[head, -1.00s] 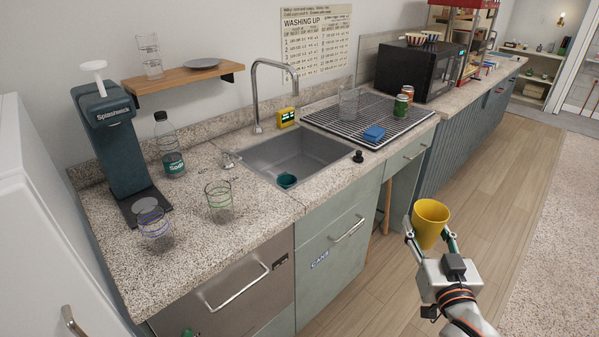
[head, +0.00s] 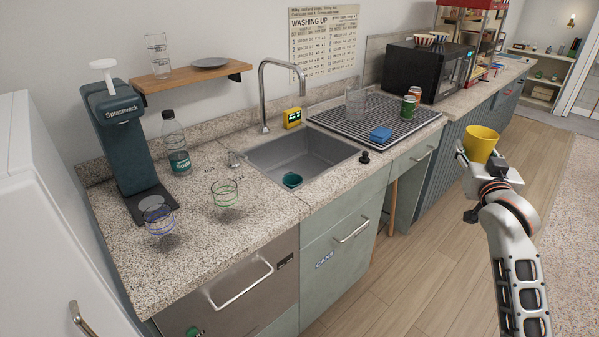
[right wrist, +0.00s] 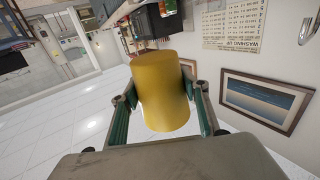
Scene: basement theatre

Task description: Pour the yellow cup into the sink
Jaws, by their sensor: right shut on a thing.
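The yellow cup (head: 481,143) is in my right gripper (head: 479,157), held in the air to the right of the counter, with its opening up and slightly tilted. In the right wrist view the cup (right wrist: 162,92) sits between both fingers (right wrist: 160,110), which are shut on it. What is inside the cup cannot be seen. The grey sink (head: 300,155) is set in the counter to the left of the cup, with a teal thing (head: 292,180) at its bottom. The chrome faucet (head: 266,90) arches over the sink. My left gripper is not in view.
A drying rack (head: 375,118) holds a blue sponge (head: 381,133), a clear glass (head: 355,104) and cans (head: 408,107). A black stopper (head: 364,157) stands by the sink. Two glasses, a bottle (head: 176,145) and a soda maker (head: 122,140) stand left. Open floor lies right.

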